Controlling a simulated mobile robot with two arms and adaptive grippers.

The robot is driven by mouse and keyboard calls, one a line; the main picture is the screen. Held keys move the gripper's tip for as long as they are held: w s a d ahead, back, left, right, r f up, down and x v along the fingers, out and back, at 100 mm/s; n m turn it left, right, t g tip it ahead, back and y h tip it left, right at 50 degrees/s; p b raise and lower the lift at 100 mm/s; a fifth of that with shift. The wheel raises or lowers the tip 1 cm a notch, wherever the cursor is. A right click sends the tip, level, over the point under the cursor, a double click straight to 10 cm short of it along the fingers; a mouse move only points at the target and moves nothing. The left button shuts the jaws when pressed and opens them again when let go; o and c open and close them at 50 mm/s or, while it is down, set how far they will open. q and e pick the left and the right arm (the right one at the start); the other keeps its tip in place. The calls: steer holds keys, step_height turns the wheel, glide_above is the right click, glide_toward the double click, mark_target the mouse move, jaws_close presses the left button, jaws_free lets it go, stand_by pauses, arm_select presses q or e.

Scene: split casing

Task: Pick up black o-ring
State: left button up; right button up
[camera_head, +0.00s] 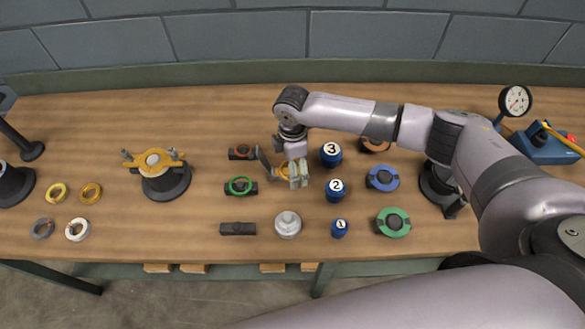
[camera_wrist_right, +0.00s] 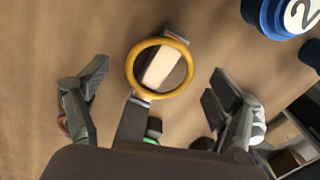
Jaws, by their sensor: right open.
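I cannot clearly make out a black o-ring in either view. My right gripper (camera_head: 282,170) is open, pointing down above the middle of the table. In the right wrist view, a yellow ring (camera_wrist_right: 131,68) lies beyond the open fingers (camera_wrist_right: 155,105), around a pale block on a dark base. The fingers do not touch it. A dark bar (camera_head: 237,229) lies front-left of the gripper; no separate ring can be told on it. A green ring (camera_head: 231,186) and a reddish ring (camera_head: 242,149) sit on similar bars. My left gripper is not in view.
Numbered blue weights (camera_head: 331,155) stand just right of the gripper. A silver round part (camera_head: 288,224) stands in front. A yellow-topped fixture (camera_head: 166,184) and several loose rings (camera_head: 77,229) are at left. A green disc (camera_head: 393,222) and blue disc (camera_head: 382,178) lie at right.

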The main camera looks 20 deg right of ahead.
steer(key=shift+f, duration=0.2)
steer(key=shift+c, duration=0.5)
steer(key=c, duration=0.9)
steer(key=shift+o, duration=0.2)
steer(key=shift+r, duration=0.15)
steer(key=shift+r, duration=0.25)
steer(key=r+b, duration=0.1)
steer(key=r, duration=0.2)
steer(key=r+b, duration=0.1)
steer(key=r, duration=0.2)
steer(key=shift+s+a+r, duration=0.1)
steer(key=shift+s+r, duration=0.1)
steer(key=shift+r, duration=0.15)
steer(key=s+a+b, duration=0.2)
steer(key=s, duration=0.6)
steer(key=s+a+b, duration=0.2)
steer(key=s, duration=0.7)
steer(key=shift+a, duration=0.4)
